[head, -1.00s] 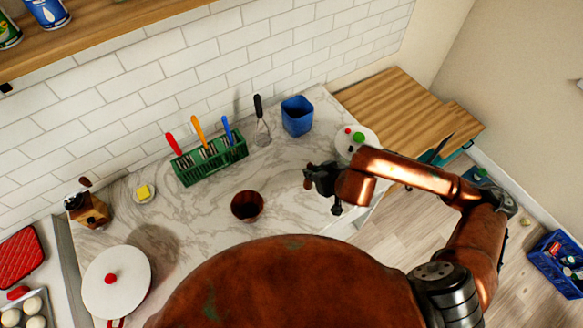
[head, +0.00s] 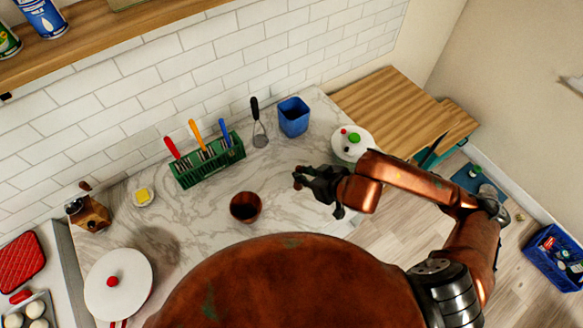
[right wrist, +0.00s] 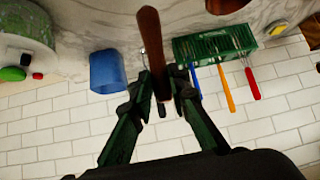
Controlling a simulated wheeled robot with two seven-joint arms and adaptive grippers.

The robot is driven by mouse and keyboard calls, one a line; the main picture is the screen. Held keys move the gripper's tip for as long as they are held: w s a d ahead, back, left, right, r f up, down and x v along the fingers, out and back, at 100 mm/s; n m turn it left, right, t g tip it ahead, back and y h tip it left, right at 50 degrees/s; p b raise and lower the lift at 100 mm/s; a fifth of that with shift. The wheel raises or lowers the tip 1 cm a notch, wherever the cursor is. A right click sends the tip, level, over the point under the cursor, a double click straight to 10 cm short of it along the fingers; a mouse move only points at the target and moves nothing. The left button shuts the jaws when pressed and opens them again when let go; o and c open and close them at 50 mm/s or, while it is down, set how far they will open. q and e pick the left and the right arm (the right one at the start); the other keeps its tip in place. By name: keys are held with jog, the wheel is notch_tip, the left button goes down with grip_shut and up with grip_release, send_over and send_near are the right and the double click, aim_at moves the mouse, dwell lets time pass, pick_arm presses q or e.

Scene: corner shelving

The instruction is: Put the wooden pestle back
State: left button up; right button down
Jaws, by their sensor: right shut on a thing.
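My right gripper (head: 303,179) is shut on the wooden pestle, a dark brown rod (right wrist: 151,38) that stands out from between the fingers in the right wrist view. In the head view the pestle is mostly hidden by the gripper. A dark brown wooden bowl (head: 246,207) sits on the marble counter, to the left of the gripper and apart from it. Part of the bowl shows at the top edge of the right wrist view (right wrist: 228,5). My left gripper is not in view.
A green rack (head: 208,162) with coloured-handled utensils, a whisk-like tool (head: 260,128) and a blue cup (head: 293,116) stand along the tiled wall. A white lidded pot (head: 118,284) is at the lower left. The counter between bowl and gripper is clear.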

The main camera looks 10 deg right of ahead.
jog(key=shift+w+f+b, duration=0.35)
jog(key=shift+f+b, duration=0.2)
jog(key=shift+b, duration=2)
jog(key=w+b, duration=0.1)
jog(key=w+f+b, duration=0.1)
jog(key=b, duration=0.1)
jog(key=shift+w, duration=0.2)
jog(key=w+a+f+p, duration=0.1)
jog(key=w+f+p, duration=0.3)
jog(key=w+f, duration=0.5)
jog(key=shift+f, duration=0.65)
jog(key=shift+w+f, duration=0.1)
jog(key=shift+f, duration=0.05)
jog(key=shift+f+b, duration=0.1)
jog(key=shift+b, duration=0.2)
jog(key=c, duration=1.8)
grip_release()
jog(key=shift+c, duration=0.2)
